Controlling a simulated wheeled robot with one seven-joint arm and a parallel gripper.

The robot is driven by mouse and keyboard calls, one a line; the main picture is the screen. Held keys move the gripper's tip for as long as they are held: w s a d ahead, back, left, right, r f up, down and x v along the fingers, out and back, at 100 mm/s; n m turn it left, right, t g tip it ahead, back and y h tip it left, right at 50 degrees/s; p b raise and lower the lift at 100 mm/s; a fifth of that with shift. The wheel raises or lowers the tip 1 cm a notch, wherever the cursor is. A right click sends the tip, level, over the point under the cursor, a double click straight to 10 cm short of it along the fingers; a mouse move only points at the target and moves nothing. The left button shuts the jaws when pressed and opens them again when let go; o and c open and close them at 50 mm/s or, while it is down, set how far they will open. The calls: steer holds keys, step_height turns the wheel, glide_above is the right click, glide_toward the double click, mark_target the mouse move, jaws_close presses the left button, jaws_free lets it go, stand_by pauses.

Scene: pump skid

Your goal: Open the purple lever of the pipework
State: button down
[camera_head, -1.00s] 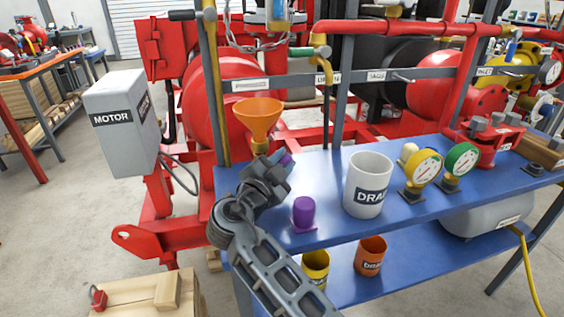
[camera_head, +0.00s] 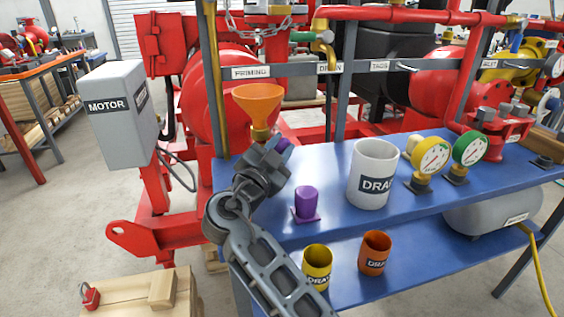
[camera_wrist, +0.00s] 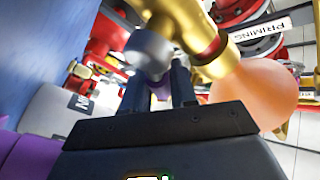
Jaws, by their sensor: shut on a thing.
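The purple lever (camera_head: 284,146) shows only as a small purple end at the tip of my gripper (camera_head: 275,154), just below the orange funnel (camera_head: 258,104). In the wrist view my gripper (camera_wrist: 161,80) has its two dark fingers closed on the lever, and a small bit of purple (camera_wrist: 160,92) shows between them. A brass valve body (camera_wrist: 195,30) with a grey round part (camera_wrist: 150,50) sits right beyond the fingertips. The rest of the lever is hidden by the fingers and the brass.
On the blue bench (camera_head: 345,225) stand a purple cup (camera_head: 306,199) on a plate, a white DRAIN cup (camera_head: 373,172), and yellow (camera_head: 430,156) and green (camera_head: 468,150) gauges. Yellow (camera_head: 317,266) and orange (camera_head: 374,252) cups stand on the lower shelf. The grey motor box (camera_head: 120,108) is at left.

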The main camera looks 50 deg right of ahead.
steer(key=shift+a+r+n+h+b, duration=0.15)
steer(key=shift+n+h+b, duration=0.15)
steer(key=shift+n+b, duration=0.15)
steer(key=c, duration=1)
jaws_free()
steer(key=shift+w, duration=0.1)
steer(key=shift+r+m+p, duration=0.2)
steer(key=shift+m+p, duration=0.05)
steer(key=shift+p, duration=0.5)
